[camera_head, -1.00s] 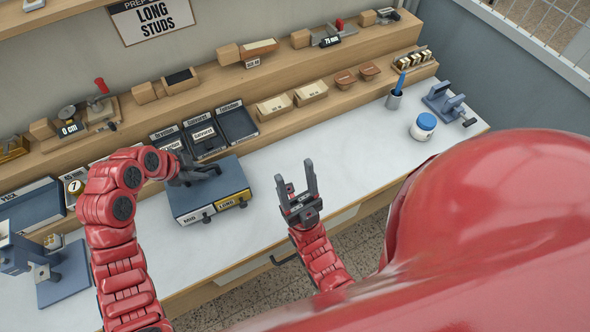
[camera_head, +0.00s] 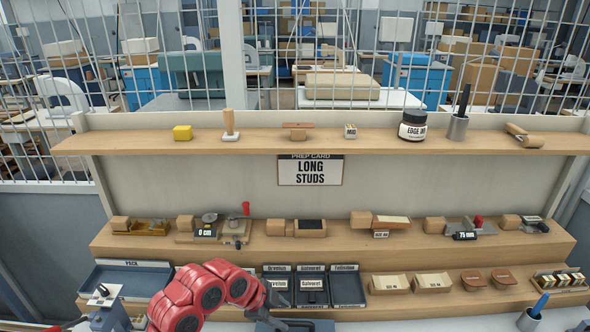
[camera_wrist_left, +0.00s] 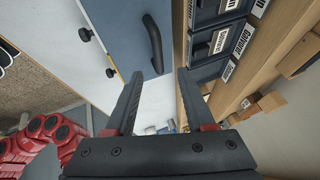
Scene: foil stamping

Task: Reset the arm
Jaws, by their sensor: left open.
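My left arm's red links (camera_head: 205,295) rise at the bottom of the head view, left of centre. My left gripper (camera_head: 277,298) shows there only as a small dark shape in front of the black trays. In the left wrist view its two dark fingers (camera_wrist_left: 158,76) are spread apart with nothing between them. Beyond them lies a blue-grey box (camera_wrist_left: 112,25) with a black handle (camera_wrist_left: 153,44), apart from the fingers. My right gripper is outside the head view. Red arm links (camera_wrist_left: 45,140) show at the left of the wrist view.
Black labelled trays (camera_head: 312,288) stand on the bench behind the left gripper. A stepped wooden shelf (camera_head: 340,243) holds tools and blocks. A prep card (camera_head: 310,170) reading "LONG STUDS" hangs above.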

